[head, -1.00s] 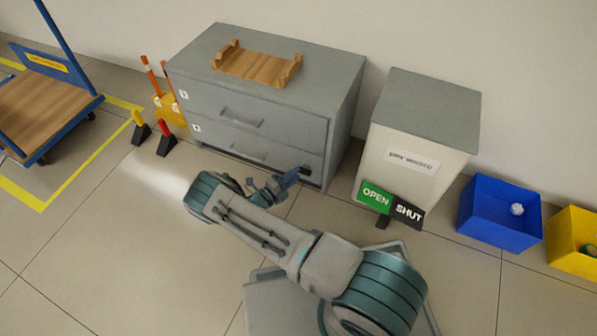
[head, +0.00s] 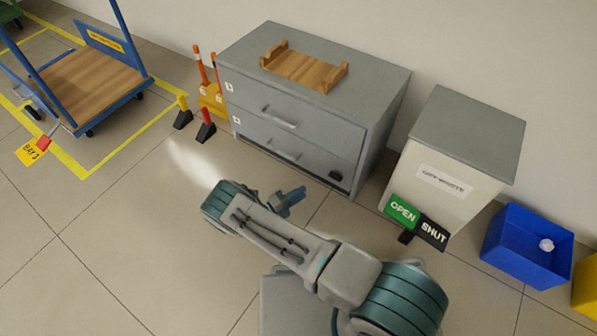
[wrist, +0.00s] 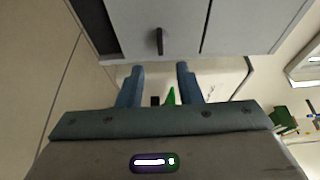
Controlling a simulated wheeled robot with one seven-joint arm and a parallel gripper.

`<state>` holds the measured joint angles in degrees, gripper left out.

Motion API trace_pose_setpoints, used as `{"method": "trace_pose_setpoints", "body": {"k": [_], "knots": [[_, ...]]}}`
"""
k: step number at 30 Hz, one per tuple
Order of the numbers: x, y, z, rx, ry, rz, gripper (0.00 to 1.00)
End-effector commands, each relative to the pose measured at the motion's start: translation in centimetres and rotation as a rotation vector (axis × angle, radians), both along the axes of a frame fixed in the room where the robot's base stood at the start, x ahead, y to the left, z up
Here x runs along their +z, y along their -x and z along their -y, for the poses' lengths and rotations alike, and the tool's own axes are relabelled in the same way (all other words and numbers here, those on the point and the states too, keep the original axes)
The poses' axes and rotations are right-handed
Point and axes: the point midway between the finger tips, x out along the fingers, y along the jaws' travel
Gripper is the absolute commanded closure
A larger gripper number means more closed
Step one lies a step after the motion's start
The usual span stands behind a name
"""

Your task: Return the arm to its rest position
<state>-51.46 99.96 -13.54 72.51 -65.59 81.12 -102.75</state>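My arm reaches across the lower middle of the head view. The cabinet front (wrist: 215,25) fills the top of that view, with a dark handle just beyond the fingers. I cannot tell the exact gap to it.
A wooden cradle (head: 304,67) sits on the cabinet. Right of it stand a grey-topped bin (head: 440,183) with OPEN and SHUT signs, and a blue box (head: 520,262). A blue trolley (head: 90,85) stands at left. The floor at lower left is clear.

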Motion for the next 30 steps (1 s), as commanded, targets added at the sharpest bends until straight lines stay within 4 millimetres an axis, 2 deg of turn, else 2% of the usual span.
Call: {"method": "trace_pose_setpoints", "body": {"k": [7,11,14,21,30], "knots": [[0.3,-0.1,0.0,-0.003,-0.004,0.003,0.68],[2.9,-0.6,0.2,-0.046,-0.055,0.04,0.68],[6.9,-1.1,0.5,-0.123,-0.14,0.106,0.68],[18.5,-2.0,2.3,-0.373,-0.396,0.336,0.68],[32.5,-1.3,4.9,-0.697,-0.668,0.659,0.68]]}}
